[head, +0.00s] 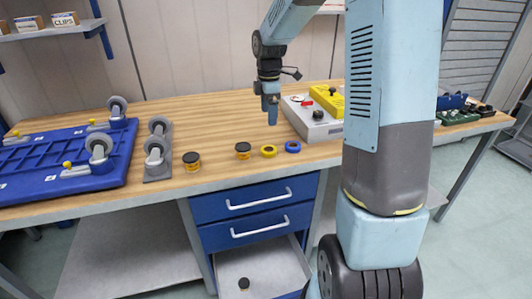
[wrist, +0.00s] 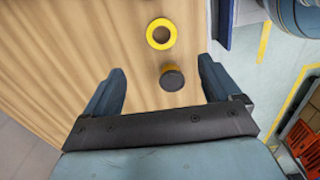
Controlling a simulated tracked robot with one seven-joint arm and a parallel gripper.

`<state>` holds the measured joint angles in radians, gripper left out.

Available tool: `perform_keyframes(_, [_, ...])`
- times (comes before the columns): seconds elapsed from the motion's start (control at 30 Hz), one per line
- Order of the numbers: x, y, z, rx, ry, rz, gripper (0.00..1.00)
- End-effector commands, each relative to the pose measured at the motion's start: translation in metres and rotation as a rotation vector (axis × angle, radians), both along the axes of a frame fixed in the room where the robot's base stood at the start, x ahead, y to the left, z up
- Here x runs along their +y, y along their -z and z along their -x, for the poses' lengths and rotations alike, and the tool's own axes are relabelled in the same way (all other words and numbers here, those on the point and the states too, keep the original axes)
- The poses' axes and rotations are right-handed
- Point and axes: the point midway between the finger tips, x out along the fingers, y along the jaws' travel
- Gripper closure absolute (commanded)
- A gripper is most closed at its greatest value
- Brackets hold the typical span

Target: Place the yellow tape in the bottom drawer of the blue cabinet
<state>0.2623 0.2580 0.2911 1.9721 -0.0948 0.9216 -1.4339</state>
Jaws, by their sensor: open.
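The yellow tape (head: 268,152) is a flat yellow ring lying on the wooden bench near its front edge. It also shows in the wrist view (wrist: 149,34), beyond my fingertips. The blue cabinet (head: 215,210) is under the bench. Its bottom drawer (head: 280,262) is pulled open, with a small dark-topped yellow item (head: 244,284) inside. The two drawers above are shut. My gripper (head: 270,112) is open and empty above the bench, behind the tape.
A blue ring (head: 293,147) lies right of the tape, and dark-topped yellow pieces (head: 243,150) (head: 192,160) lie left. A grey box (head: 312,125) with a knob stands right. A blue pallet (head: 60,180) and casters (head: 157,150) are left. The back middle of the bench is clear.

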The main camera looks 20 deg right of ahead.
Motion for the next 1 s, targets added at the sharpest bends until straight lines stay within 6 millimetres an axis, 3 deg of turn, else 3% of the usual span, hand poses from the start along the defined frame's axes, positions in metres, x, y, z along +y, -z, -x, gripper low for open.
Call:
perform_keyframes(0.17, [0.000,0.018,-0.002,0.006,-0.013,-0.003,0.10])
perform_keyframes(0.5, [0.001,0.074,-0.001,0.006,-0.013,-0.003,0.10])
perform_keyframes(0.83, [0.001,0.096,0.000,0.005,-0.013,-0.002,0.10])
perform_keyframes(1.0, [0.001,0.120,0.003,0.006,-0.013,-0.002,0.10])
